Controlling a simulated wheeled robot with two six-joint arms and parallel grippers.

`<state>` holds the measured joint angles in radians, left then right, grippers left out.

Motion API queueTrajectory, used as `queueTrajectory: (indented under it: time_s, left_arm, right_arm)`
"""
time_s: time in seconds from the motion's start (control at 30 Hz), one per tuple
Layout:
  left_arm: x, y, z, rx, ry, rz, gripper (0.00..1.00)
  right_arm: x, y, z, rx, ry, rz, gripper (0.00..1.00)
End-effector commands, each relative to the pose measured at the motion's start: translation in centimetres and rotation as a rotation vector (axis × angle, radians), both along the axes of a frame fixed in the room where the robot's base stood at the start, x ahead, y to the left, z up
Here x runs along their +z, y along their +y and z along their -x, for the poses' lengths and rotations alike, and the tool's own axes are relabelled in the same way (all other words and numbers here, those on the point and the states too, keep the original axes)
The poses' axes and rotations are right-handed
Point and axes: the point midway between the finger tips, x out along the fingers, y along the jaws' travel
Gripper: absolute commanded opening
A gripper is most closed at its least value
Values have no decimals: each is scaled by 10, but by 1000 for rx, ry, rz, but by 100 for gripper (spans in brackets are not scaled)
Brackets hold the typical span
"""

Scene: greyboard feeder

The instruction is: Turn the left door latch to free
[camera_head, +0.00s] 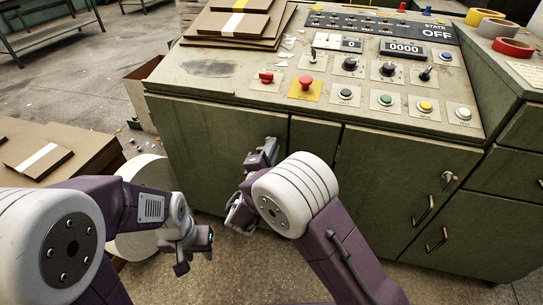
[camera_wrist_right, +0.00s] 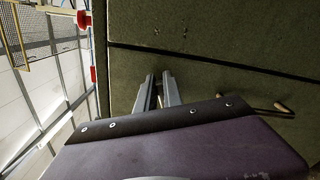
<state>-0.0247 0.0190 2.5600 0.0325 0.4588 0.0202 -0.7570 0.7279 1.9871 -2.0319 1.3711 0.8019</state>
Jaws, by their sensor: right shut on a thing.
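The green cabinet's left door (camera_head: 215,140) faces me and looks closed. My right gripper (camera_head: 265,150) is at the upper right part of this door, against its face. In the right wrist view its two grey fingers (camera_wrist_right: 157,90) are close together against the green panel, shut on the left door latch. The latch itself is hidden between and behind the fingers, so its angle cannot be told. My left gripper (camera_head: 196,255) hangs low at the left, in front of the white roll, open and empty, apart from the cabinet.
The right door (camera_head: 390,185) has its own latch (camera_head: 447,180) and bar handle (camera_head: 424,210). A sloped control panel with a red stop button (camera_head: 306,83) lies above the doors. A white roll (camera_head: 145,190) and a board stack (camera_head: 60,150) stand at left.

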Motion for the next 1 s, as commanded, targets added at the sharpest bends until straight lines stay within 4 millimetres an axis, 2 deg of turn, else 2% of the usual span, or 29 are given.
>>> queueTrajectory:
  time_s: [0.03, 0.4, 0.7, 1.0]
  left_arm:
    - [-17, 0, 0, 0, 0, 0, 36]
    - [-64, 0, 0, 0, 0, 0, 36]
    - [-80, 0, 0, 0, 0, 0, 36]
    - [-82, 0, 0, 0, 0, 0, 36]
  right_arm:
    - [-9, -1, 0, -1, -14, -38, 0]
    - [-13, -2, 1, 0, -90, -278, 0]
    - [-12, -2, 1, 0, -119, -368, 0]
    - [-10, -2, 1, 0, -123, -387, 0]
